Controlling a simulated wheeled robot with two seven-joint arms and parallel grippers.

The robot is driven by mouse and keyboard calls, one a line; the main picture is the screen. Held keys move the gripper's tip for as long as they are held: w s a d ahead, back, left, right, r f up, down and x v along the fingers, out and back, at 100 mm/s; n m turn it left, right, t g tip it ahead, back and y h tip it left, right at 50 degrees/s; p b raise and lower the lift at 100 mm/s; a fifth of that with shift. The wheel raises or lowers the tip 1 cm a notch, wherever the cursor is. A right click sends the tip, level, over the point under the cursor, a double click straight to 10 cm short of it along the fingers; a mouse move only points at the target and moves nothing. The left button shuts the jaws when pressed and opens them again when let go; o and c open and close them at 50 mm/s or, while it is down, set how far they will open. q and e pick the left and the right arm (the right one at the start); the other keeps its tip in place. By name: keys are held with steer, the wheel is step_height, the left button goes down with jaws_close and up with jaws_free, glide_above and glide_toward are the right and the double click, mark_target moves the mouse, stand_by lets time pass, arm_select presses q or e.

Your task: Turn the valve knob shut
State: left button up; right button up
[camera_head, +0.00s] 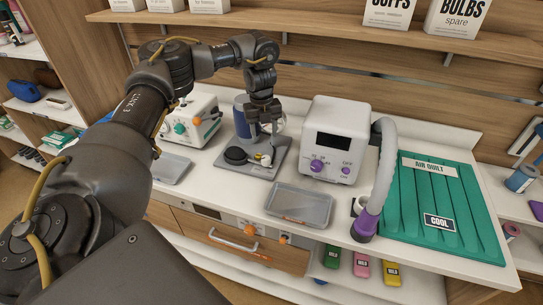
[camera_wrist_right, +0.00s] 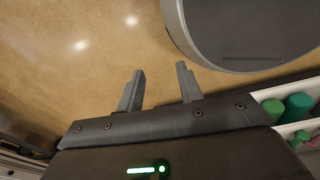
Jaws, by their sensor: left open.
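A grey base plate (camera_head: 262,172) on the counter carries a black round bulb-like part (camera_head: 236,155) and a small pale and yellow fitting (camera_head: 263,159). The fitting looks like the valve with its knob, but it is too small to be sure. My left gripper (camera_head: 265,138) points down just above the fitting, fingers apart; I cannot tell whether they touch it. A blue cylinder (camera_head: 242,122) stands at the back of the plate, partly behind the gripper. My right gripper (camera_wrist_right: 160,84) is open and empty in the right wrist view, over a tan floor.
A white machine with purple knobs (camera_head: 338,138) and a grey hose (camera_head: 384,165) stands right of the plate. A green air quilt (camera_head: 440,195) lies right.

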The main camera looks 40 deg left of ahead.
mark_target(265, 158)
arm_select(q)
steer(key=f, duration=0.3)
steer(key=s+f, duration=0.1)
steer(key=shift+s+d+f+b, duration=0.1)
steer(key=shift+d+f+b, duration=0.2)
steer(key=shift+d+f, duration=0.05)
steer(key=shift+w+f, duration=0.25)
steer(key=shift+f, duration=0.25)
steer(key=shift+w+f, duration=0.2)
steer(key=shift+f, duration=0.3)
step_height(265, 158, down, 2)
steer(key=shift+a+f, duration=0.1)
steer(key=shift+f, duration=0.05)
steer(key=shift+s+f, duration=0.15)
steer(key=shift+f, duration=0.15)
steer(key=shift+s+f, duration=0.1)
steer(key=shift+f, duration=0.1)
steer(key=shift+w+f, duration=0.2)
steer(key=shift+f, duration=0.05)
steer(key=shift+s+r, duration=0.1)
steer(key=c, duration=1)
arm_select(e)
steer(key=shift+s+f, duration=0.2)
steer(key=shift+s, duration=0.45)
steer(key=shift+s+f, duration=0.2)
steer(key=shift+s, duration=0.4)
